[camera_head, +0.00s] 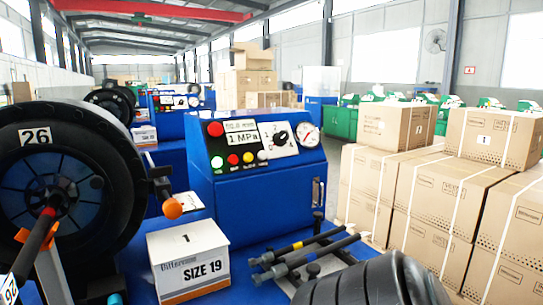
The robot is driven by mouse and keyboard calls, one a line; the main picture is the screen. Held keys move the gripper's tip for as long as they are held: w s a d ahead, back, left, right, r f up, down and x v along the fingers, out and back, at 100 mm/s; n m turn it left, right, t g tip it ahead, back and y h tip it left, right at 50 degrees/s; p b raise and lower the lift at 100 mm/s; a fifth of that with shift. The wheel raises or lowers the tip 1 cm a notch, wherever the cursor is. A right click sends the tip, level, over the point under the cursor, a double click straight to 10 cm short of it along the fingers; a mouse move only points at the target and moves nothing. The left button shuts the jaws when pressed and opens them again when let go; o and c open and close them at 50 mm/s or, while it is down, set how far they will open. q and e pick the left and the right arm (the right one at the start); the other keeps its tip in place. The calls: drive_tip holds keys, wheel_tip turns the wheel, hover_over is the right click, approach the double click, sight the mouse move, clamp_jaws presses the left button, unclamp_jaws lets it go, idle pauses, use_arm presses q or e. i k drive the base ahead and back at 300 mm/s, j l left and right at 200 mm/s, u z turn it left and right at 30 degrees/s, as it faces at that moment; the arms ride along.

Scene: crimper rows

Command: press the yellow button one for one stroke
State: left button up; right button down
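The yellow button (233,159) is a small round button in the lower row on the sloped front panel of the blue crimper machine (255,200), near the middle of the view. A grey-white knob (262,155) ends the row. Nothing covers the yellow button. Neither of my grippers shows in the head view.
A larger red button (215,129), a display, a dial (281,137) and a gauge (307,135) are above. A white SIZE 19 box (187,262), hose fittings (300,255) and black rings (375,285) stand in front. A black reel (60,180) is left, stacked cartons (435,200) right.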

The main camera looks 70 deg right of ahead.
sight(248, 157)
drive_tip(key=k+l, duration=0.95)
drive_tip(key=l, duration=0.2)
